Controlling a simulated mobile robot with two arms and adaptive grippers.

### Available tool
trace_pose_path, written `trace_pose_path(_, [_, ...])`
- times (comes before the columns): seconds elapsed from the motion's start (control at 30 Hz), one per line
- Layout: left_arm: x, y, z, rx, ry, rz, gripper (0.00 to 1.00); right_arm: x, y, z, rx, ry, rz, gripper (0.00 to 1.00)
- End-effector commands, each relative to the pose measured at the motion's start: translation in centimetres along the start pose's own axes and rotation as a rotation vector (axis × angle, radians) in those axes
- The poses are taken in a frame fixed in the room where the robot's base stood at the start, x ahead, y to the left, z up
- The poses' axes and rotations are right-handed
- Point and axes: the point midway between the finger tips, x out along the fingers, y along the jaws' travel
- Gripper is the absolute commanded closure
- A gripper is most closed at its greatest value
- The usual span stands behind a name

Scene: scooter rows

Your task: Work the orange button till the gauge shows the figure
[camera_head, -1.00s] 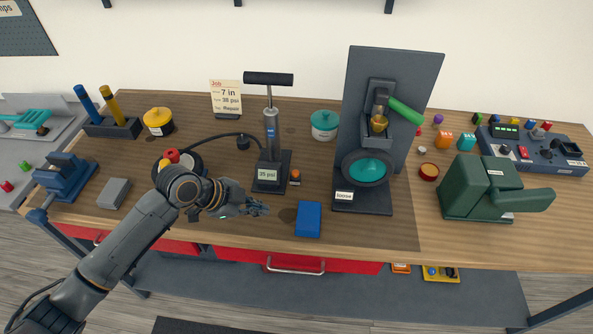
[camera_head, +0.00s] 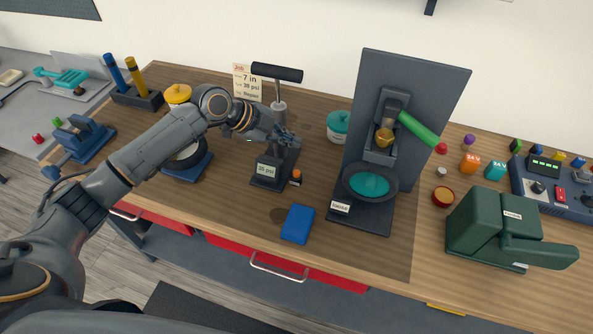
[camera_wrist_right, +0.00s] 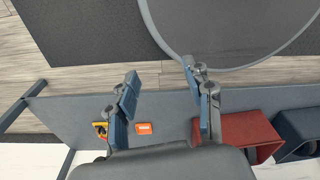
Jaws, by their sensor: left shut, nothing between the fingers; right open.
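The floor pump (camera_head: 278,112) with a black T-handle stands on a dark base near the middle of the bench. The gauge label (camera_head: 267,170) on its base appears to read 35 psi. The small orange button (camera_head: 296,177) sits just right of that base. The job card (camera_head: 246,82) behind reads 7 in, 38 psi, Repair. My left gripper (camera_head: 287,137) is shut and empty, in front of the pump's column and above the button, apart from it. My right gripper (camera_wrist_right: 160,74) is open and empty in the wrist view, over the floor and a lower shelf.
A blue block (camera_head: 298,224) lies in front of the pump. A dark stand with a teal dish (camera_head: 368,185) rises to the right, with a green machine (camera_head: 497,228) beyond. A wheel on a blue stand (camera_head: 188,165) is under my left arm.

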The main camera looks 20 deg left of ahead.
Motion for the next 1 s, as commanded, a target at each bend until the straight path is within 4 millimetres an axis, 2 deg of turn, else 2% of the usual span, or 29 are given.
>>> trace_pose_path(0.1, [0.4,0.3,0.2,0.000,0.002,0.001,1.00,0.4,-0.1,0.5,-0.001,-0.007,-0.001,0.49])
trace_pose_path(0.3, [1.8,1.3,1.1,0.000,0.002,0.001,1.00,1.7,2.8,-0.3,-0.002,0.005,0.033,0.49])
trace_pose_path(0.43, [3.0,2.2,2.0,0.000,0.002,0.001,1.00,3.0,3.7,-1.0,0.001,0.017,0.044,0.49])
trace_pose_path(0.7, [5.7,4.1,3.9,0.000,0.002,0.001,1.00,5.7,2.4,-0.8,0.004,0.017,0.028,0.49])
trace_pose_path(0.83, [6.2,4.5,4.3,0.001,0.002,0.000,1.00,6.3,1.5,-0.6,0.004,0.015,0.018,0.49])
trace_pose_path(1.0, [6.2,4.5,4.4,0.001,0.002,0.000,1.00,6.3,1.3,-0.3,0.001,0.011,0.015,0.49])
